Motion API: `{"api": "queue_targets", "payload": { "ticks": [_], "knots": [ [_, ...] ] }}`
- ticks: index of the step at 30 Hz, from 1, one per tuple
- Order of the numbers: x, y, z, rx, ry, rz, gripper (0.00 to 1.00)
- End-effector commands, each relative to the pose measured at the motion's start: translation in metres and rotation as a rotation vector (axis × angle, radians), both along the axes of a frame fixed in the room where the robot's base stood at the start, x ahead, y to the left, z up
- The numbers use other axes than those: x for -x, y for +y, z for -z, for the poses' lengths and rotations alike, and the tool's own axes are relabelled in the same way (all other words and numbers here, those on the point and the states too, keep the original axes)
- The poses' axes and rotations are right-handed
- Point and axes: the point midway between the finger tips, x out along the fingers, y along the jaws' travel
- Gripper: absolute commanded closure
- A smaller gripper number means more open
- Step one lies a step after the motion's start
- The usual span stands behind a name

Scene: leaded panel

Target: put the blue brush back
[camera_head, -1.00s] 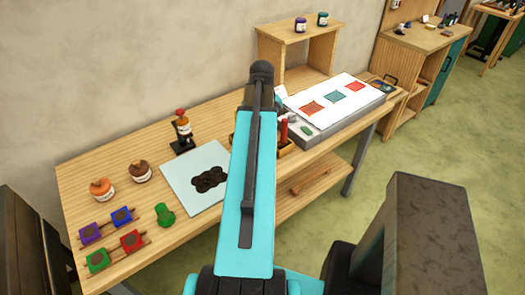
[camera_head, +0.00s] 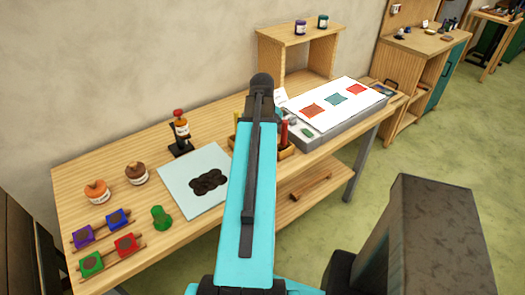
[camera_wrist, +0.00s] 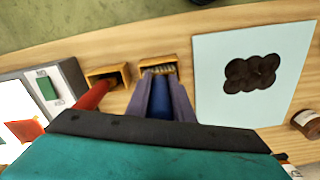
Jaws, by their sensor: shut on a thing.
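In the wrist view, my gripper (camera_wrist: 160,80) is shut on the blue brush (camera_wrist: 160,98), whose blue handle shows between the two fingers. The fingertips are at a small wooden holder (camera_wrist: 145,66) with a bristly or ridged inside; I cannot tell whether the brush is inside it or just above it. A red brush (camera_wrist: 93,97) stands tilted at the holder slot to the left. In the head view, the red brush (camera_head: 284,133) shows at the wooden holder (camera_head: 289,153). My arm hides my gripper and the blue brush there.
A pale blue sheet with a dark blob (camera_head: 190,170) lies left of the arm. A grey lightbox with coloured squares (camera_head: 340,120) stands to the right. A bottle on a stand (camera_head: 181,130), jars, a green knobbed piece (camera_head: 161,217) and coloured blocks (camera_head: 117,219) occupy the left.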

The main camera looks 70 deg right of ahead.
Motion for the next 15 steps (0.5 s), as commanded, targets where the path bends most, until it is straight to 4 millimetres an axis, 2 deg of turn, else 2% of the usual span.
{"api": "queue_targets", "payload": {
  "ticks": [1,4,15],
  "knots": [
    [0.0001,0.0001,0.0084,0.0,0.0,0.0,1.0],
    [0.0002,-0.0001,0.0138,0.0,0.0,0.0,1.0],
    [0.0004,-0.0002,0.0146,0.0,0.0,0.001,1.0]
  ]
}}
